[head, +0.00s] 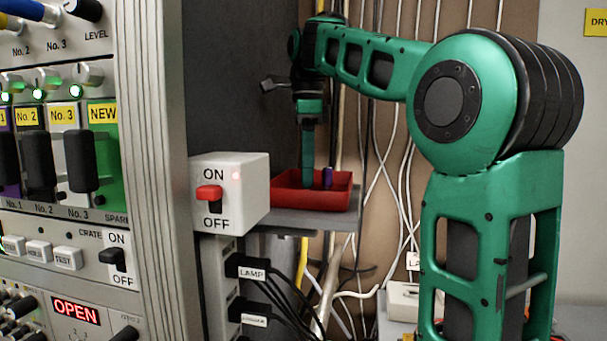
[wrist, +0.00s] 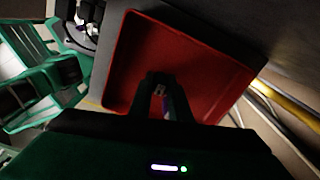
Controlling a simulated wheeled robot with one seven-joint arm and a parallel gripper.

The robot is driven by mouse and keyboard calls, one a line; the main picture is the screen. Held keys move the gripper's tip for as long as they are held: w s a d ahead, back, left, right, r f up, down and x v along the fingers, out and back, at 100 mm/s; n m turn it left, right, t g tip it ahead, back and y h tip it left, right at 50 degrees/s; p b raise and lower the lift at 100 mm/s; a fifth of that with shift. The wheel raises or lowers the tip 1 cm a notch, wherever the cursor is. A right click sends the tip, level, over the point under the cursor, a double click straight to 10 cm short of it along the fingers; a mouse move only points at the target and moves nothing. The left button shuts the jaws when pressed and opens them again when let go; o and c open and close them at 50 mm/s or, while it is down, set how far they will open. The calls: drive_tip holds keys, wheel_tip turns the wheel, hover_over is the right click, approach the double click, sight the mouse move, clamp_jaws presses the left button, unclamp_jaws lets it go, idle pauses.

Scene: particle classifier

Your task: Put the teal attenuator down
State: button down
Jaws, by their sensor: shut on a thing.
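My gripper (head: 308,184) points straight down into the red tray (head: 340,201), on the left of its middle. In the wrist view its dark fingers (wrist: 161,90) are shut over the tray floor (wrist: 205,65). A small piece with a pale end (wrist: 158,91) shows between them. I take it for the teal attenuator; its colour is not clear there, and in the head view it cannot be told apart from my teal gripper. Whether it touches the tray floor cannot be told.
The tray sits on a grey shelf (head: 290,217) beside a white ON/OFF switch box (head: 240,185). The instrument rack (head: 60,190) stands at the left. Cables (head: 375,150) hang behind the tray. The tray's right part looks clear.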

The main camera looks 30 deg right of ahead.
drive_tip(key=shift+f, duration=0.25)
drive_tip(key=c, duration=1.6)
unclamp_jaws()
drive_tip(key=shift+c, duration=0.2)
wheel_tip(320, 180, up, 7)
drive_tip(key=shift+f, duration=0.1)
drive_tip(key=shift+r, duration=0.65)
